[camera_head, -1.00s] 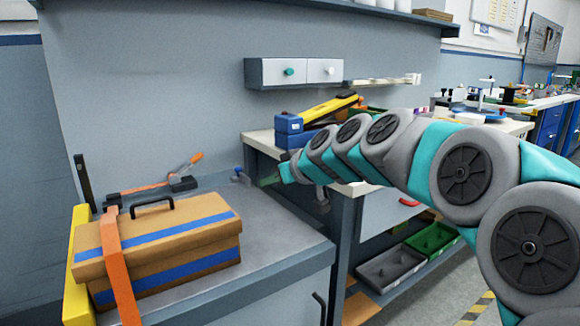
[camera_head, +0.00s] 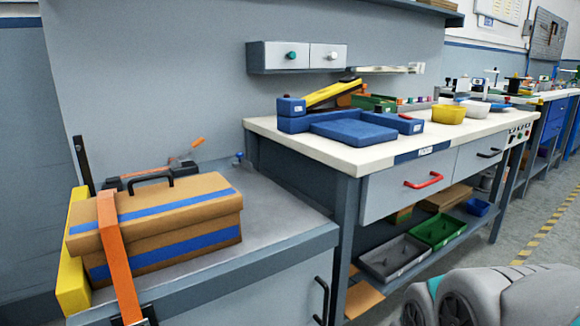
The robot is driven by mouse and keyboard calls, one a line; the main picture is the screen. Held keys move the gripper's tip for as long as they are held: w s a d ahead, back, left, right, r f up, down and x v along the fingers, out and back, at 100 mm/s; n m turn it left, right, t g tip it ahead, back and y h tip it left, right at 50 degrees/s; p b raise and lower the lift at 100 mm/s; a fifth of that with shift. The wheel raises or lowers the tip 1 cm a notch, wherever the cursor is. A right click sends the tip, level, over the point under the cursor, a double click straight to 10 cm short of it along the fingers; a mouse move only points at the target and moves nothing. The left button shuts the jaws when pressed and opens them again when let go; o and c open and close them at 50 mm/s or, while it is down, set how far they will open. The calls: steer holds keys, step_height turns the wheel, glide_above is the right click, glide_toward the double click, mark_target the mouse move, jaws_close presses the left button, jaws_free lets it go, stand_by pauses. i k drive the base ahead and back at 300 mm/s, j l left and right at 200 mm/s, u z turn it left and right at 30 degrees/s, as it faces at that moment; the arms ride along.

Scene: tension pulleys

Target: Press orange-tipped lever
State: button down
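The orange-tipped lever (camera_head: 197,143) shows just behind the brown case. Its orange tip points up and to the right. Its dark base (camera_head: 182,165) is partly hidden behind the case. The brown case (camera_head: 200,232) has blue stripes, a black handle and an orange strap (camera_head: 117,250) over its left part; it sits on the grey bench top. My arm (camera_head: 490,298) shows only in the bottom right corner, well apart from the lever. My gripper is out of the picture.
A yellow block (camera_head: 72,285) and a dark upright post (camera_head: 82,165) stand left of the case. A small blue knob (camera_head: 239,157) is at the bench's back. To the right, a white-topped workbench (camera_head: 345,158) bears blue trays. The grey bench top (camera_head: 285,220) right of the case is clear.

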mark_target(188, 152)
steer(key=u, duration=1.1)
steer(key=i+j, duration=0.1)
steer(key=j+u, duration=0.05)
steer(key=j, duration=0.05)
